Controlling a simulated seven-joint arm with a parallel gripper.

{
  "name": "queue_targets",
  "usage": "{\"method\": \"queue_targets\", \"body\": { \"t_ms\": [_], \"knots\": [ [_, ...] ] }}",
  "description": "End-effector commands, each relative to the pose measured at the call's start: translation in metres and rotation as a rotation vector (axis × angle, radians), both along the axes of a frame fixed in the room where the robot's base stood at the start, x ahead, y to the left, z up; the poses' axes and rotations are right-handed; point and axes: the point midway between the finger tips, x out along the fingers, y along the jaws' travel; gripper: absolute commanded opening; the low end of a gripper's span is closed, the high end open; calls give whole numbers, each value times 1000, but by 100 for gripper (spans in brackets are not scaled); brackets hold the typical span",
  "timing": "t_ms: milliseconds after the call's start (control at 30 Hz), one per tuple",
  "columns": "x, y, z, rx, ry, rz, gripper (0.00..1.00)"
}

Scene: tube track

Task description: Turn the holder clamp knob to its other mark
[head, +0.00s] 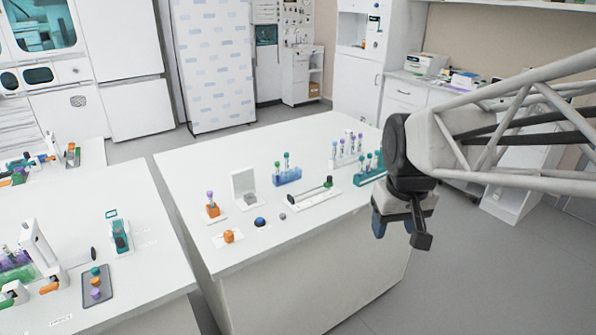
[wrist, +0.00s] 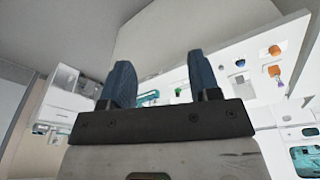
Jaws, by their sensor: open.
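My gripper (head: 400,227) hangs beyond the right edge of the middle white table in the head view, apart from everything on it. Its two blue fingers are spread and empty in the wrist view (wrist: 160,75). On the table, a white plate carries a holder with a dark bar and a green end (head: 312,194). An orange holder (head: 212,209) with a purple-capped tube stands at the left, and a small orange block (head: 229,236) sits in front of it. I cannot tell which part is the clamp knob; its marks are too small to read.
The table's front right is clear.

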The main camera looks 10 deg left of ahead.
Motion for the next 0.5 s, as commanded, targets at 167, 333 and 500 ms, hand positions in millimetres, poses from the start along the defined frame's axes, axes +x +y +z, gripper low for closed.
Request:
{"method": "queue_targets", "body": {
  "t_ms": [167, 333, 500],
  "knots": [
    [32, 39, -5, -8, 19, 85, 56],
    [59, 77, -13, -16, 34, 166, 56],
    [84, 120, -24, -24, 49, 247, 56]
  ]
}}
